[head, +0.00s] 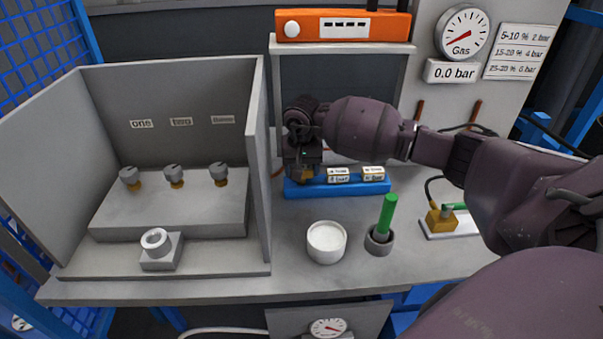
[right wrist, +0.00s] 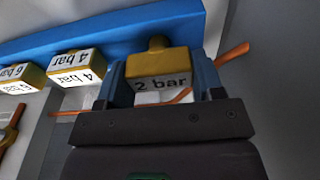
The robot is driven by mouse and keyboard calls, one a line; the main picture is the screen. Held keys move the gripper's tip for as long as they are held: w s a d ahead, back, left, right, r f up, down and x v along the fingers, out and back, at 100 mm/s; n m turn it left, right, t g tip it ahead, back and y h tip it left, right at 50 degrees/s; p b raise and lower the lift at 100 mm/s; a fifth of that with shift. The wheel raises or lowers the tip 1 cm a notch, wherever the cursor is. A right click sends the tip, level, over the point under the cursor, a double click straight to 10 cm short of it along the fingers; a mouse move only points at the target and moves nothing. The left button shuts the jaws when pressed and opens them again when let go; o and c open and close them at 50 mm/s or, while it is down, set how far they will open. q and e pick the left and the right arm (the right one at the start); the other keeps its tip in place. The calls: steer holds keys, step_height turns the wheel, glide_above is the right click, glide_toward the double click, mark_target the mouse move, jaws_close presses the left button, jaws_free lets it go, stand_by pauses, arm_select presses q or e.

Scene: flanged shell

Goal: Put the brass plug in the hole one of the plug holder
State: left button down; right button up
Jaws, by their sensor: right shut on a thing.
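My right gripper (head: 305,172) is at the left end of the blue plug holder (head: 310,190). It is shut on a brass plug (right wrist: 158,65) with a white "2 bar" label, which sits between its two fingers in the right wrist view. In the head view only a little of the plug's brass shows below the fingers. The blue holder (right wrist: 120,25) is right behind the plug in the right wrist view; I cannot tell whether the plug is seated or just clear. My left gripper is not in view.
Two more labelled brass plugs, a near one (head: 339,175) and a right one (head: 373,174), sit on the holder. A white-filled cup (head: 326,243) and a green stick in a grey cup (head: 380,240) stand in front. A grey open enclosure (head: 262,150) stands left.

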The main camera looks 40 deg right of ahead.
steer(key=shift+f, duration=0.8)
steer(key=shift+f, duration=0.2)
steer(key=o, duration=1.1)
steer(key=shift+c, duration=0.2)
steer(key=shift+r, duration=0.1)
steer(key=shift+r, duration=0.3)
steer(key=r, duration=0.7)
steer(key=s+r, duration=0.1)
steer(key=r, duration=0.3)
steer(key=shift+s+a, duration=0.1)
steer(key=shift+a, duration=0.25)
steer(key=shift+r, duration=0.25)
